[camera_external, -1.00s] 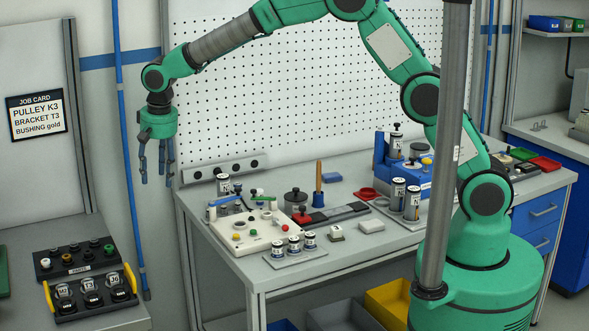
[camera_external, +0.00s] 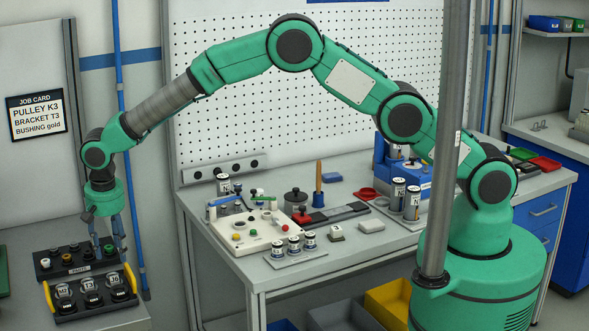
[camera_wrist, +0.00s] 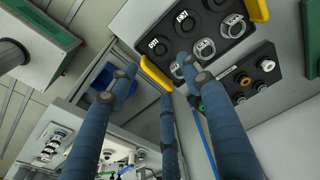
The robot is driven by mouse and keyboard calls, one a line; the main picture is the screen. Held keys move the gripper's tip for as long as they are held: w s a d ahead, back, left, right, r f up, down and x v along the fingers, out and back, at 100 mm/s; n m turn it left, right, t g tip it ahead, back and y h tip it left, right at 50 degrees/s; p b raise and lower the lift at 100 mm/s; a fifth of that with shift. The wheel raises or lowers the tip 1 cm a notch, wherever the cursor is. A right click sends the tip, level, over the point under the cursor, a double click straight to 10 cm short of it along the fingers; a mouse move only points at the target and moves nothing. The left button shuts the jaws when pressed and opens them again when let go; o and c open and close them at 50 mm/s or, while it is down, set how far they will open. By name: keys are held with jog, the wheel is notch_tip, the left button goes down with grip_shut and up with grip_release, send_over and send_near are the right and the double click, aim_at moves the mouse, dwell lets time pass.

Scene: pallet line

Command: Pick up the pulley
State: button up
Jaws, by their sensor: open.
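The job card (camera_external: 36,116) reads "PULLEY K3, BRACKET T3, BUSHING gold". A black parts tray (camera_external: 82,271) with yellow handles stands on the left table. Its front part holds silver ring-like pieces (camera_external: 90,286) and black labelled pieces (camera_external: 92,301); one label looks like T3. My gripper (camera_external: 109,251) is open and empty, fingers down, near the tray's rear right; the tray also shows in the wrist view (camera_wrist: 222,55).
The workbench (camera_external: 230,265) to the right carries a white fixture (camera_external: 250,230), labelled cylinders (camera_external: 398,194) and a blue machine (camera_external: 382,160). A gap separates it from the left table. A vertical blue pipe (camera_external: 133,230) stands behind the tray.

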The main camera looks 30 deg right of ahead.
send_over(119, 291)
jog(key=shift+s+f, duration=0.15)
jog(key=shift+f, duration=1.25)
jog(key=shift+s+f, duration=0.15)
jog(key=shift+f, duration=1.3)
jog(key=shift+s+f, duration=0.15)
jog(key=shift+f, duration=1.25)
jog(key=shift+d, duration=0.1)
jog(key=shift+w+f, duration=0.15)
jog(key=shift+f, duration=1.15)
jog(key=shift+w+f, duration=0.1)
jog(key=shift+f, duration=1.15)
jog(key=c, duration=1)
jog(key=shift+r, duration=5)
